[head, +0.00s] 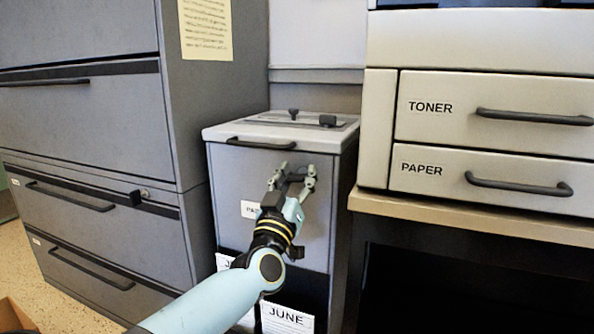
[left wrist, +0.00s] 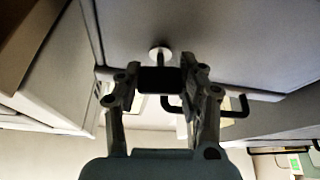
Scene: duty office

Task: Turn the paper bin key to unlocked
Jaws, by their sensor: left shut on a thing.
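The paper bin (head: 230,175) is a grey cabinet with a dark handle (head: 261,145) across the top of its front and a partly hidden label. My left gripper (head: 291,180) is at the upper right of that front. In the left wrist view my left gripper (left wrist: 160,80) is shut on the black head of the key (left wrist: 158,82). The key sits at a round silver lock (left wrist: 160,55) in the bin front. My right gripper is out of view.
A grey filing cabinet (head: 90,130) stands close on the left. On the right, a beige machine with TONER (head: 445,108) and PAPER (head: 420,169) drawers stands on a wooden-edged top (head: 480,222). A JUNE sheet (head: 287,318) hangs low on the bin.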

